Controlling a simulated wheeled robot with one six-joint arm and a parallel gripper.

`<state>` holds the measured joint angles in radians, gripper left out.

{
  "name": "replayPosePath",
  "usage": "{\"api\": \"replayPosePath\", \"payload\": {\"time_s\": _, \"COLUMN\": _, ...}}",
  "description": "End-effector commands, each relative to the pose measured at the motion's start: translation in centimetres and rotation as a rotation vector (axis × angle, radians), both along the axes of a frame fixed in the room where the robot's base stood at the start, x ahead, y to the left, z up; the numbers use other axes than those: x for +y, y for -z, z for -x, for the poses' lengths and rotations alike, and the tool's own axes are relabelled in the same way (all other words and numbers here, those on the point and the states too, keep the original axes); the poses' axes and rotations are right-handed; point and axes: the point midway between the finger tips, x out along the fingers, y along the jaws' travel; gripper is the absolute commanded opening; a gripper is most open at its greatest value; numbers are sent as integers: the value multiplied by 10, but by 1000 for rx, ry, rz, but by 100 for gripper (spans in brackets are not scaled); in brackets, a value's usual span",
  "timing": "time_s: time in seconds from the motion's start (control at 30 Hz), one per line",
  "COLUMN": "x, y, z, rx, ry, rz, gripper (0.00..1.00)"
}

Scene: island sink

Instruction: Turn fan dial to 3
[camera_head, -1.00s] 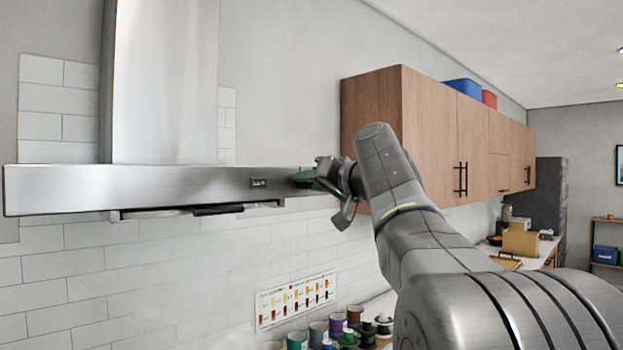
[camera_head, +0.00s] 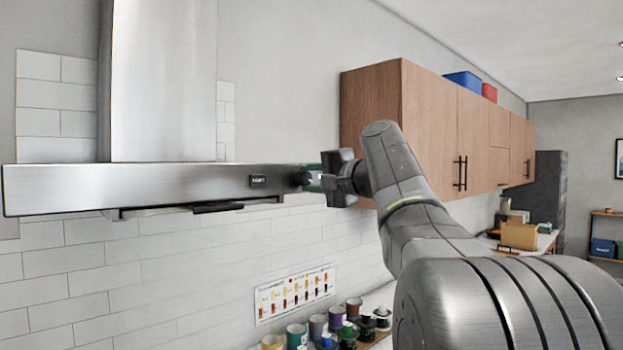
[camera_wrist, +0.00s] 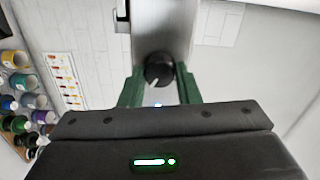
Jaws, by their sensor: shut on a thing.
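The fan dial (camera_wrist: 158,70) is a round black knob with a pale pointer line, on the front of the steel range hood (camera_head: 150,188). In the wrist view the dial sits between the two green fingers of my gripper (camera_wrist: 160,86), which is shut on it. In the head view my gripper (camera_head: 313,179) is at the right end of the hood's front strip and hides most of the dial. The numbers around the dial cannot be read.
A small dark display (camera_head: 258,181) is on the hood left of my gripper. Wooden wall cabinets (camera_head: 430,135) hang close behind and right of my arm. Several paint cans (camera_head: 318,326) and a colour chart (camera_head: 295,293) are below.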

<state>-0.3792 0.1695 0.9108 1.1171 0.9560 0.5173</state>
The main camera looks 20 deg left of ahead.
Motion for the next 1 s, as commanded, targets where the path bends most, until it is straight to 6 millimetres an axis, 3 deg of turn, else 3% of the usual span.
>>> {"api": "replayPosePath", "payload": {"time_s": 0.43, "x": 0, "y": 1, "z": -1, "rx": 213, "ry": 1, "rz": -88, "gripper": 7}}
{"api": "replayPosePath", "payload": {"time_s": 1.0, "x": 0, "y": 1, "z": -1, "rx": 246, "ry": 1, "rz": -101, "gripper": 7}}
